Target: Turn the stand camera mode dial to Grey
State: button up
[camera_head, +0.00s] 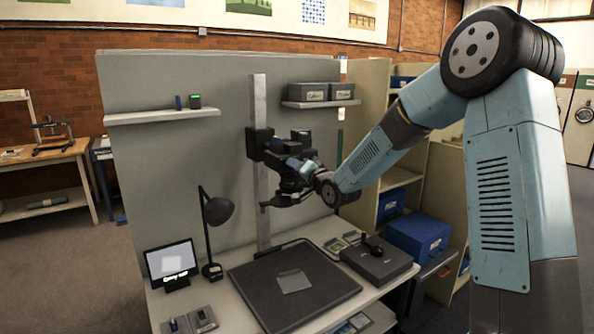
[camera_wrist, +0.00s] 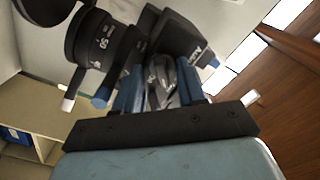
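The stand camera (camera_head: 287,178) is a dark body on a pale upright column (camera_head: 259,115) above the desk. In the wrist view its black lens (camera_wrist: 97,40), marked 50, is at upper left, and its dark body (camera_wrist: 185,45) is at upper centre. My gripper (camera_head: 300,165) is at the camera and hides part of it. In the wrist view the blue fingers of my gripper (camera_wrist: 160,82) stand apart, with a grey, ridged dial-like part (camera_wrist: 161,88) between them. I cannot tell whether they touch it. No mode mark on it is readable.
Below is a dark copy board (camera_head: 250,283) with a grey sheet on it. A small screen (camera_head: 171,261) with a caption too small to read surely and a desk lamp (camera_head: 217,212) stand left. A dark box (camera_head: 378,264) and blue boxes (camera_head: 420,233) are right.

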jog(key=v, duration=1.3)
jog(key=shift+s+d, duration=0.25)
jog(key=shift+s, duration=0.05)
jog(key=shift+f, duration=0.1)
